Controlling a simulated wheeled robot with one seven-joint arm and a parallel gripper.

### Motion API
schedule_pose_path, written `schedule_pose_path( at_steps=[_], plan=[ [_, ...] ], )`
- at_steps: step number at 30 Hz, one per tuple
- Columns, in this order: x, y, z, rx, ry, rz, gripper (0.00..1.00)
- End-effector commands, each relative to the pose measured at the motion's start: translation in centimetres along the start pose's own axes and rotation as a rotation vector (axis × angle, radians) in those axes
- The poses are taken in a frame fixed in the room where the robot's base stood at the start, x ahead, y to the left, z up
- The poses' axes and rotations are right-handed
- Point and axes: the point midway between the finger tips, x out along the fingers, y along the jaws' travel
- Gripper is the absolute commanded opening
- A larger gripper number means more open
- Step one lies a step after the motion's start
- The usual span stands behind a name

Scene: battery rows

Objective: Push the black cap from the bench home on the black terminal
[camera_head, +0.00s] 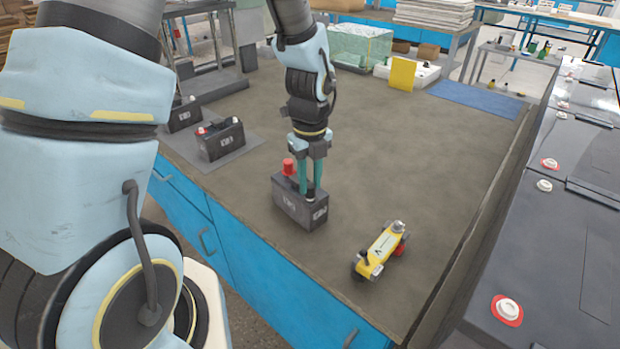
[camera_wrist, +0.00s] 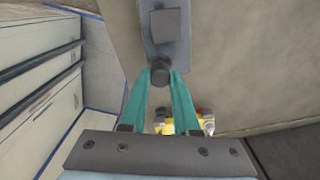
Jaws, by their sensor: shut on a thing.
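A dark grey battery (camera_head: 287,207) stands upright near the bench's front edge, with a red cap (camera_head: 288,167) on its left terminal. My gripper (camera_head: 310,189) points down over the battery's right end, its green fingers shut on the small black cap (camera_wrist: 160,72). In the wrist view the cap sits between the fingertips (camera_wrist: 160,80), over the end of the battery top (camera_wrist: 182,45). The black terminal is hidden under the cap and fingers. I cannot tell how far the cap is down on it.
Two more batteries (camera_head: 220,138) (camera_head: 184,114) stand at the left. A yellow block (camera_head: 402,74) and blue mat (camera_head: 475,98) are at the back. The middle is clear.

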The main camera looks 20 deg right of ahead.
Motion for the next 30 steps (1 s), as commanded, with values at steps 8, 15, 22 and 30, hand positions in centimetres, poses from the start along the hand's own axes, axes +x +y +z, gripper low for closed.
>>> schedule_pose_path(
  at_steps=[8,15,22,30],
  plan=[
    [0.02,0.01,0.00,0.000,0.000,0.000,0.00],
    [0.09,0.01,0.00,0.000,0.000,0.000,0.00],
    [0.35,0.02,0.00,0.001,0.000,0.001,0.00],
    [0.66,0.02,-0.01,0.001,0.000,0.001,0.00]
  ],
)
